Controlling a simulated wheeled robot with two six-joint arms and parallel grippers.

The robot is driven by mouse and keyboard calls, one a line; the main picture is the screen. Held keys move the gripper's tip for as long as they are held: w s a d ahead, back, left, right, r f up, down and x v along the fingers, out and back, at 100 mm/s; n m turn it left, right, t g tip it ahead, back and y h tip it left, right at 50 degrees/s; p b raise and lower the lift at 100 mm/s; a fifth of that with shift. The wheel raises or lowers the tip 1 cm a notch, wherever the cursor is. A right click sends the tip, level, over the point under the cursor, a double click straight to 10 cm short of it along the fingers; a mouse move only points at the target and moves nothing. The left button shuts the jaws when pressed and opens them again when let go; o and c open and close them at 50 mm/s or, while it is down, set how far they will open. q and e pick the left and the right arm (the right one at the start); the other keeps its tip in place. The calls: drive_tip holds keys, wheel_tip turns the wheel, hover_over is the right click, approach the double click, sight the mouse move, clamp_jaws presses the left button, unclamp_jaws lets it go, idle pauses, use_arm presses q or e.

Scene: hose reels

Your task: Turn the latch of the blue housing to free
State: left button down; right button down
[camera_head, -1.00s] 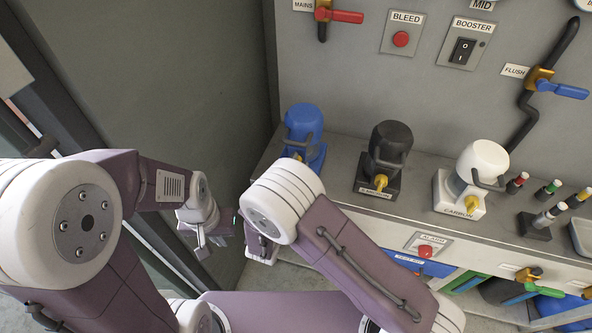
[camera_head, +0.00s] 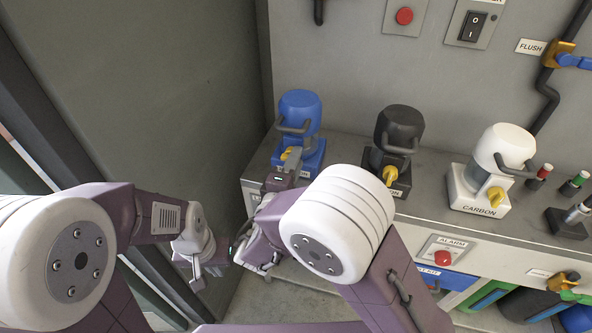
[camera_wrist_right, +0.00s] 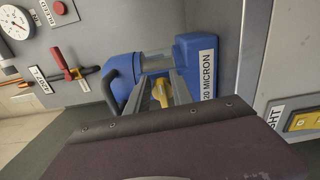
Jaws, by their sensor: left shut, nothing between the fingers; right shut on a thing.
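The blue housing (camera_head: 299,113) stands on its blue base at the back left of the grey bench, with a dark handle on its front. Its yellow latch (camera_head: 287,152) sits low on the front of the base. In the right wrist view, the blue housing (camera_wrist_right: 126,76) appears sideways, and its yellow latch (camera_wrist_right: 160,92) is between my fingers. My right gripper (camera_head: 291,160) reaches up to the latch and is shut on it. It also shows in the wrist view (camera_wrist_right: 163,92). My left gripper (camera_head: 194,276) is shut and empty, low at the left, apart from the bench.
A black housing (camera_head: 400,128) and a white housing (camera_head: 508,146) with yellow latches stand to the right on the bench. A red alarm button (camera_head: 442,258) is on the bench front. A dark grey wall panel (camera_head: 170,90) closes off the left side.

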drive_tip(key=shift+a+m+b, duration=0.1)
drive_tip(key=shift+m+b, duration=0.2)
drive_tip(key=shift+w+r, duration=0.1)
drive_tip(key=c, duration=1.2)
unclamp_jaws()
drive_tip(key=shift+c, duration=0.2)
drive_tip(key=shift+o, duration=0.7)
drive_tip(key=shift+w+a, duration=0.1)
drive_tip(key=shift+w, duration=0.05)
drive_tip(key=v, duration=0.9)
drive_tip(key=shift+p, duration=0.4)
